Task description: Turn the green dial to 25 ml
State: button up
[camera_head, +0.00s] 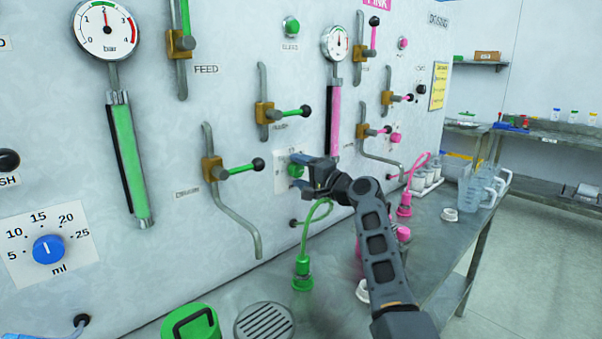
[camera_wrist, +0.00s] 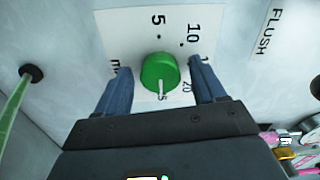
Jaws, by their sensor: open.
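The green dial (camera_wrist: 160,72) sits on a white scale plate (camera_wrist: 125,30) in the wrist view, where the scale appears turned on its side. Its white pointer line points down the picture, at a partly covered number ending in 5, below the 20 on the scale. By the order of the numbers, this is the 25 mark. My gripper (camera_wrist: 160,88) is open, with one blue finger on each side of the dial and visible gaps to it.
A blue dial (camera_head: 48,249) with its own ml scale is on the panel at left. Valve levers with black knobs (camera_head: 258,164) stick out left of and above my gripper. A green hose (camera_head: 312,222) hangs below it. Jugs (camera_head: 482,188) stand on the bench at right.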

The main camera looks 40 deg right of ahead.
jog(key=s+b, duration=0.1)
jog(key=s, duration=0.7)
jog(key=shift+d, duration=0.1)
dwell(0.5)
